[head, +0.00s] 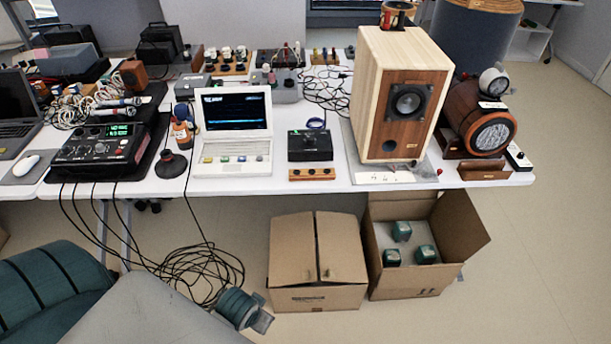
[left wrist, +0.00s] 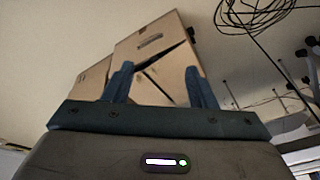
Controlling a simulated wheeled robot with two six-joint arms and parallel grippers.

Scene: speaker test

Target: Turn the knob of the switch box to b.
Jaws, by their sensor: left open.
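The likely switch box is a black box (head: 310,146) on the table, right of the white laptop-like device in the head view. A small knob seems to be on its top, but its setting and any letters are too small to read. A small wooden strip (head: 312,174) with dark marks lies in front of it at the table edge. My left gripper (left wrist: 160,88) is open and empty in the left wrist view, with a cardboard box seen beyond its fingers. In the head view my left arm is low at the bottom left, below the table and well away from the black box.
The white device (head: 234,169) and a large wooden speaker (head: 370,95) flank the black box. A closed carton (head: 300,258) and an open carton (head: 405,285) with teal blocks stand on the floor before the table. Black cables (head: 200,268) hang and coil at the left.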

